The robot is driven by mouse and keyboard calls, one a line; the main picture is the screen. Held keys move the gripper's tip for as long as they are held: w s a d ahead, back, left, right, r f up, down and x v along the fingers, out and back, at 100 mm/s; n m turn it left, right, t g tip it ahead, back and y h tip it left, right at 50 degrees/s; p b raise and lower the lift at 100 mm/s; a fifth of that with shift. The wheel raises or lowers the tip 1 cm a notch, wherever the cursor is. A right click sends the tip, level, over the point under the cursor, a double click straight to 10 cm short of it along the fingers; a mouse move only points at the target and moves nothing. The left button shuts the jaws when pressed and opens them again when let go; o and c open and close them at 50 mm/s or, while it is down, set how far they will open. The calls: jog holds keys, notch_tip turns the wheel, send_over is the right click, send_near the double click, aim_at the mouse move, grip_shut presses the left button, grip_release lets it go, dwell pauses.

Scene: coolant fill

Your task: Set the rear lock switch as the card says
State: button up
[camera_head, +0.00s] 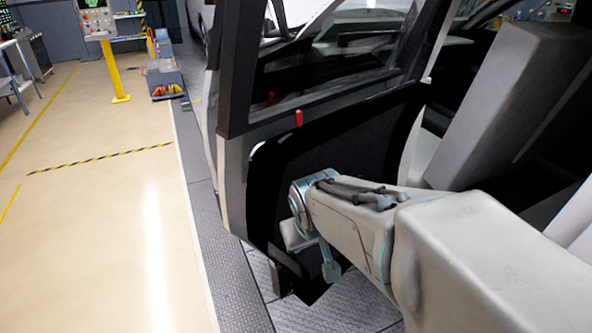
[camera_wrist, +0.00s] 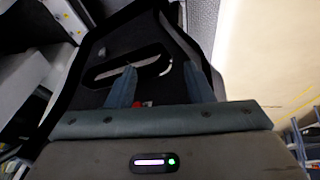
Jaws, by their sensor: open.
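My gripper (camera_wrist: 160,76) is open in the wrist view, its two blue-grey fingers apart with nothing held between them. They point at the black inner panel of the open car door (camera_wrist: 92,68), which has a long oval recess (camera_wrist: 128,62). A small red part (camera_wrist: 140,104) shows low between the fingers, partly hidden by the gripper. In the head view, the door panel (camera_head: 345,138) has a red tab (camera_head: 298,118) on its upper edge. My arm's end is low in front of the panel. I cannot make out the card or identify the rear lock switch.
A grey seat (camera_head: 490,105) stands right of the door, inside the car. The door window frame (camera_head: 235,70) rises above the panel. Left of the door is open floor (camera_head: 100,220) with striped tape. A yellow post (camera_head: 115,70) and benches stand at the back.

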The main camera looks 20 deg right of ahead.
jog(key=w+d+f+n+t, duration=0.25)
jog(key=w+d+t, duration=0.35)
jog(key=w+d, duration=0.75)
jog(key=s+d+f+n+t+y, duration=0.3)
jog(key=s+t+y, duration=0.3)
jog(key=s+y, duration=0.25)
jog(key=p+x, duration=0.1)
jog(key=x, duration=1.3)
jog(key=shift+a+y+p, duration=0.3)
jog(key=shift+a+y, duration=0.05)
jog(key=shift+a, duration=0.05)
jog(key=shift+w+r, duration=0.1)
jog(key=shift+r, duration=0.05)
